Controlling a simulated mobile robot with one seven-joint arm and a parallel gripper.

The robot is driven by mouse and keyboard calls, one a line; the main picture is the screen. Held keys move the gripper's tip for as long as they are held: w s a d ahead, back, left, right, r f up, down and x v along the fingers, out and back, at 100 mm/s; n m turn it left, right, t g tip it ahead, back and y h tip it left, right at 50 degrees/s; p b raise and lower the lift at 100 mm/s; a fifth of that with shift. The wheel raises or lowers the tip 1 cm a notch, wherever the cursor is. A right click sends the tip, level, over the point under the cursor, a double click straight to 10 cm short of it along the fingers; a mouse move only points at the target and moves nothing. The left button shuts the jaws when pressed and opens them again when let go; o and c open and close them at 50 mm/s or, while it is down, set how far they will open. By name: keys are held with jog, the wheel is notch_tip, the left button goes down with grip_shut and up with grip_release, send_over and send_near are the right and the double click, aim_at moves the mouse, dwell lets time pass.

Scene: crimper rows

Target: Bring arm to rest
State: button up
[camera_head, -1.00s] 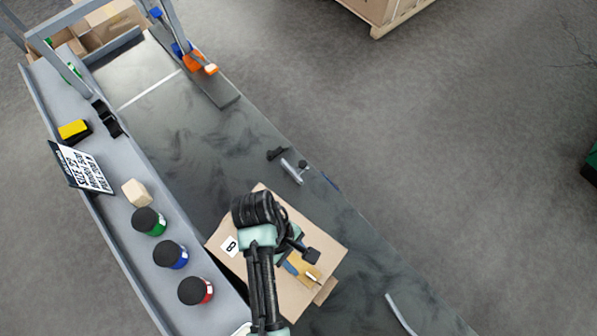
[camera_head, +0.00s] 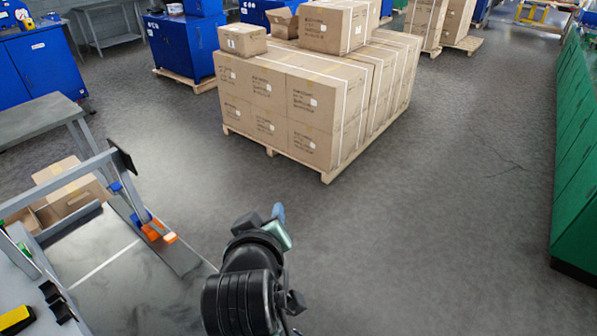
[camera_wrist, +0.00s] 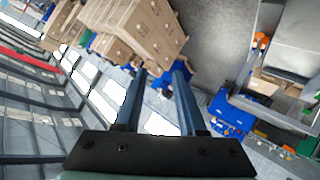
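My gripper (camera_wrist: 160,72) shows in the wrist view with its two blue fingers apart and nothing between them. In the head view my arm stands raised at the lower middle. The gripper (camera_head: 279,213) is at its far end, small and partly hidden by the wrist, with a bluish tip showing. It appears clear of the bench and of everything around it.
Cartons (camera_head: 290,95) on a pallet stand beyond. Green cabinets (camera_head: 575,150) line the right. Open grey floor (camera_head: 430,220) lies between.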

jog(key=s+d+r+m+t, duration=0.15)
jog(key=r+t, duration=0.25)
jog(key=r, duration=0.9)
jog(key=s+d+r+m+t, duration=0.15)
jog(key=r+t, duration=0.35)
jog(key=r, duration=0.9)
jog(key=s+d+r+m+t, duration=0.2)
jog(key=s+r+t, duration=0.4)
jog(key=s+r, duration=0.5)
notch_tip(320, 180, up, 4)
jog(key=shift+f+m+b, duration=0.15)
jog(key=shift+m+b, duration=0.15)
jog(key=shift+m, duration=0.2)
